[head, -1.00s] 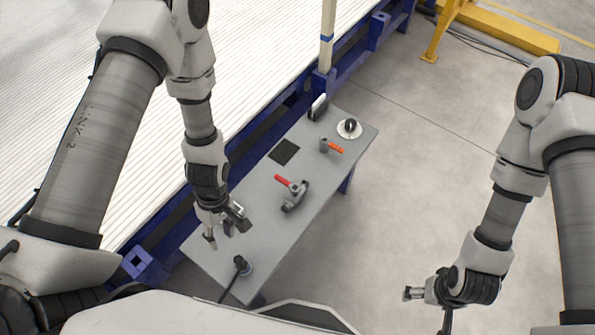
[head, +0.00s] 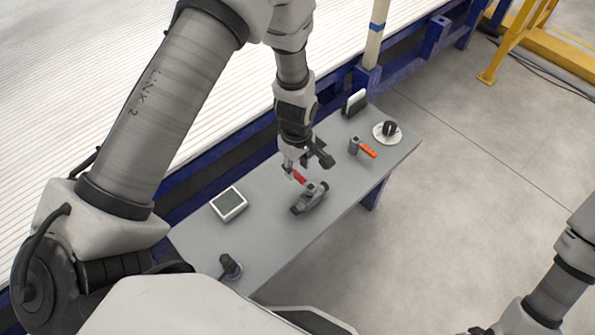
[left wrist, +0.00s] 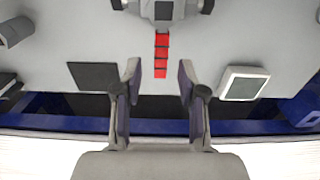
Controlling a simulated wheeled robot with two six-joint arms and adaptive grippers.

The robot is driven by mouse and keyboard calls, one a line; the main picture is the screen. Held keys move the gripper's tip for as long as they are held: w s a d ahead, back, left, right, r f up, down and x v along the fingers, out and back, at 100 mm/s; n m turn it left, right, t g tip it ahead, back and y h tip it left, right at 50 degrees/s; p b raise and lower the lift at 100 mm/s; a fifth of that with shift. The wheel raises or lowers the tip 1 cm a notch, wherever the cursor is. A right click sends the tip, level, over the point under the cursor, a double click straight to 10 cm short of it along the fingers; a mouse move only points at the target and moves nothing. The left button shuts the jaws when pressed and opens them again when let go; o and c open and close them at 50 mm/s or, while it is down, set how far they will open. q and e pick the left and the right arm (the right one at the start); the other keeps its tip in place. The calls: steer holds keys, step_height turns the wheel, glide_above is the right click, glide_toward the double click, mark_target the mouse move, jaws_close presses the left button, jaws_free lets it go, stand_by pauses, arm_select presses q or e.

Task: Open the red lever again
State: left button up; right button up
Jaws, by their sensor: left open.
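The red lever (head: 299,177) sticks out from a grey valve body (head: 306,203) that lies on the grey table. My left gripper (head: 305,165) is open at the lever, just over the table. In the left wrist view the red lever (left wrist: 161,55) points toward my left gripper (left wrist: 159,82). Its end lies between the two spread fingertips, with a gap on each side. The valve body (left wrist: 163,10) is cut by the top edge there. My right arm shows at the lower right of the head view, its gripper out of frame.
A white-framed tablet (head: 229,204) lies left of the valve. A black pad (left wrist: 94,76) lies on the other side in the left wrist view. A grey part with an orange handle (head: 367,151) and a round white disc (head: 387,132) stand farther back. A dark fitting (head: 230,267) is in front.

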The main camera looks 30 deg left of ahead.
arm_select(q)
step_height(320, 180, down, 2)
steer(key=shift+f, duration=0.1)
jaws_close()
arm_select(e)
steer(key=shift+f, duration=0.1)
steer(key=shift+s, duration=0.1)
